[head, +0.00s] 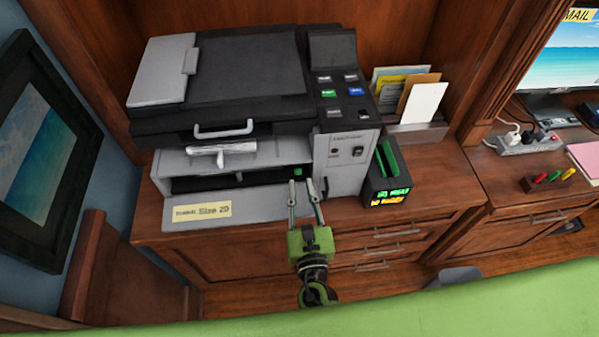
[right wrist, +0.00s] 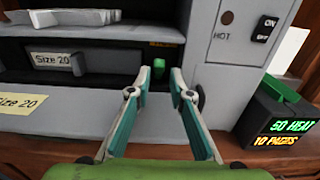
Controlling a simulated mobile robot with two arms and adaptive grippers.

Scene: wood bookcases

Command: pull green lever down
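The green lever (head: 298,172) is a small green knob inside the dark open slot of the grey and black printer (head: 235,105), near the slot's right end. In the right wrist view the right gripper (right wrist: 155,84) points toward the lever, with no clear contact. My left gripper is not in view.
A black box with a green top and lit display (head: 388,180) stands right of the printer. A paper holder (head: 415,128) is behind it. A wooden cabinet (head: 440,190) carries them. A framed picture (head: 40,150) is at left, and a green surface (head: 450,310) fills the front.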

